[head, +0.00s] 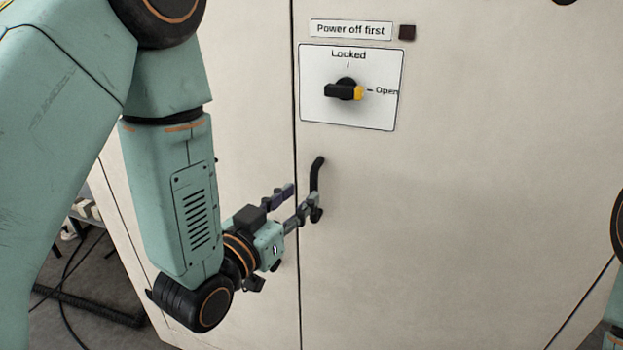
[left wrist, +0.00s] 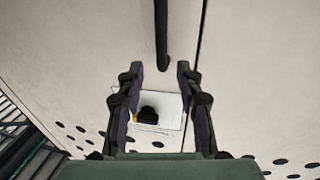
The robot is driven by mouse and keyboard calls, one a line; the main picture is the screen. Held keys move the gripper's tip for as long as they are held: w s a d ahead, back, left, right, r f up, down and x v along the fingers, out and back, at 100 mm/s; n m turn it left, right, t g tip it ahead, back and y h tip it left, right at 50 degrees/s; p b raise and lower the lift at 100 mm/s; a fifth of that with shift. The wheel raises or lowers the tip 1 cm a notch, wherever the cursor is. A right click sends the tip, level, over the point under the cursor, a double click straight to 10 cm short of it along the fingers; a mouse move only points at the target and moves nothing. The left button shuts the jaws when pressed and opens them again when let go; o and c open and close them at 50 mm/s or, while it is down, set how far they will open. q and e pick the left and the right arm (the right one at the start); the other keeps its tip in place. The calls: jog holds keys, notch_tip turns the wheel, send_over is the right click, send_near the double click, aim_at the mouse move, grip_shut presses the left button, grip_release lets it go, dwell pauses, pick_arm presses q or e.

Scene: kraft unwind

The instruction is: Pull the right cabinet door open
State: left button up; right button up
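The right cabinet door (head: 450,230) is pale and looks shut, flush with the left door (head: 245,100) along a thin dark seam. Its black bar handle (head: 318,172) is upright near the seam. My left gripper (head: 302,197) is open at the handle's lower part. In the left wrist view, the handle (left wrist: 161,35) ends between the spread fingertips (left wrist: 159,70), with a gap on both sides. I cannot tell whether the tips reach around it in depth. The rotary switch (head: 345,91) above has its yellow tip toward "Open". My right gripper is out of view.
Black cables (head: 68,270) lie on the floor at the left. The door face right of the handle is clear.

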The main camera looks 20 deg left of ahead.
aim_at(311, 185)
pick_arm(q)
jog(key=x, duration=0.6)
jog(key=shift+f+p, duration=0.25)
jog(key=shift+p, duration=0.1)
jog(key=shift+w+d+r, duration=0.15)
jog(key=shift+w+d, duration=0.05)
jog(key=shift+w, duration=0.1)
jog(key=shift+s+a+r, duration=0.1)
jog(key=shift+s+a, duration=0.1)
jog(key=shift+w+a, duration=0.1)
jog(key=shift+w+f, duration=0.25)
jog(key=shift+w, duration=0.05)
jog(key=shift+c, duration=1.9)
jog(key=shift+s+r, duration=0.15)
jog(key=shift+s, duration=0.1)
grip_shut()
jog(key=shift+w, duration=0.1)
